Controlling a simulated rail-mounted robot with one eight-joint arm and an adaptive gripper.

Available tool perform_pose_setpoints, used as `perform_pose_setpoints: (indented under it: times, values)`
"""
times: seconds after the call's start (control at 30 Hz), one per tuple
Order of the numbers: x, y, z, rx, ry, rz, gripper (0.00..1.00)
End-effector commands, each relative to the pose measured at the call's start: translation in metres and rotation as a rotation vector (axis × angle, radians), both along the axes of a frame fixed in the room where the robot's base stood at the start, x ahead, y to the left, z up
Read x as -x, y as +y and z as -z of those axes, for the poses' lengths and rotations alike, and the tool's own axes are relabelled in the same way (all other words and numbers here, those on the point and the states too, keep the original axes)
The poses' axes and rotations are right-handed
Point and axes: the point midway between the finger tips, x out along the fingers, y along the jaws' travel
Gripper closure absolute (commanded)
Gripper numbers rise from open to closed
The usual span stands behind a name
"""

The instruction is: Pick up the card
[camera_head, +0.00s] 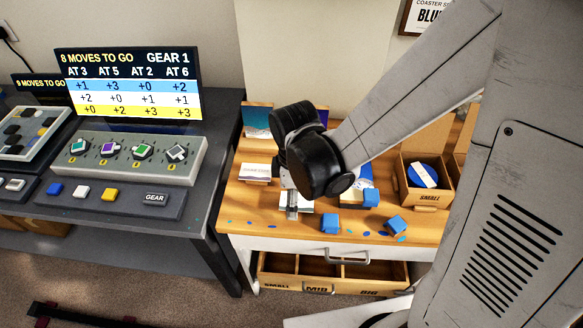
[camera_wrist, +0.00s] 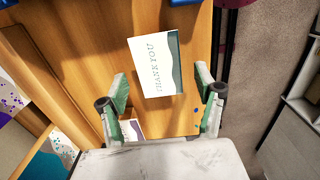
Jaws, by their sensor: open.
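A white card reading "THANK YOU" (camera_wrist: 152,68), with a teal and grey edge, lies on the wooden desk in the wrist view. My gripper (camera_wrist: 165,95) is open and empty, with one finger to each side of the card's lower end. The fingers appear apart from the card; their height above it is unclear. In the head view my gripper (camera_head: 292,204) points down over the desk, and a pale card (camera_head: 306,205) shows partly behind it.
Blue blocks (camera_head: 330,223) and blue flecks lie along the desk front. An open divided drawer (camera_head: 335,285) juts out below. A dark console table (camera_head: 225,130) stands at left.

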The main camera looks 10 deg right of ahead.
Motion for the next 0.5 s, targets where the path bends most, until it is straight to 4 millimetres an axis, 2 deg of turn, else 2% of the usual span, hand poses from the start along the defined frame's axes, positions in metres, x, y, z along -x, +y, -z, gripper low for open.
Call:
perform_pose_setpoints:
  times: [0.5]
  values:
    - [-0.0001, 0.0, 0.0045, 0.0, 0.0, 0.0, 0.34]
